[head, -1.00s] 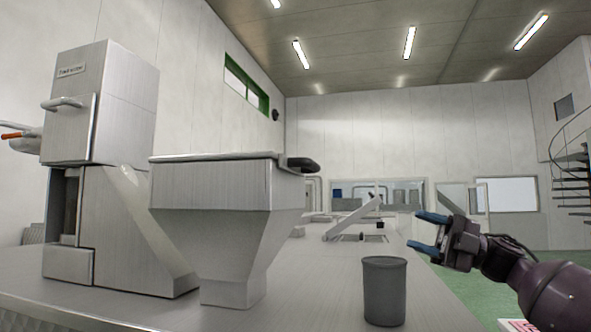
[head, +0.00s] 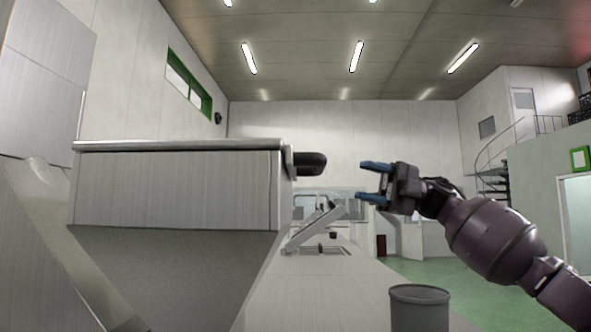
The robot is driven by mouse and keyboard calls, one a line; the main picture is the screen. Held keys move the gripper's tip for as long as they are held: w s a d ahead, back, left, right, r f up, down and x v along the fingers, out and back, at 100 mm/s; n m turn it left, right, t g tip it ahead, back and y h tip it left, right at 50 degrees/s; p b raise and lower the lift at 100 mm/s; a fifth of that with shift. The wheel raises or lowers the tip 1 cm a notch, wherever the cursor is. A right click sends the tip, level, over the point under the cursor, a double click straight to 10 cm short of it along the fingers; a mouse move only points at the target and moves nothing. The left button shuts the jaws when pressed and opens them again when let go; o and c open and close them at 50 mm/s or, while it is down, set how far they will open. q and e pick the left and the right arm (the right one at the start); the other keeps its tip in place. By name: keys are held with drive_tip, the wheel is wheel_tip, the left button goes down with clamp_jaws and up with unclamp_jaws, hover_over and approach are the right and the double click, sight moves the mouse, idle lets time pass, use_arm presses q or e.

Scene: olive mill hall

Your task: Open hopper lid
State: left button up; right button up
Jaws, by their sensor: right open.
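The metal hopper (head: 175,190) fills the left and middle of the head view. Its flat lid (head: 175,146) lies shut on top, seen nearly edge-on. A black handle (head: 310,163) sticks out from the lid's right edge. My right gripper (head: 367,182) is to the right of the handle and slightly lower in the picture. Its two blue fingers point left towards the handle and are apart, with nothing between them. A gap shows between fingertips and handle. My left gripper is not in view.
A grey cylindrical bin (head: 419,308) stands on the counter (head: 330,290) below my right arm. A slanted metal piece (head: 315,228) stands further back on the counter. Metal machine housing (head: 40,90) is at the far left. Green floor (head: 440,275) lies open at right.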

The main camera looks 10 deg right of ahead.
sight(318, 172)
drive_tip(key=p+x, duration=0.1)
drive_tip(key=x, duration=0.9)
drive_tip(key=shift+s+a+r, duration=0.1)
drive_tip(key=shift+a+r, duration=0.1)
drive_tip(key=shift+a, duration=0.15)
clamp_jaws()
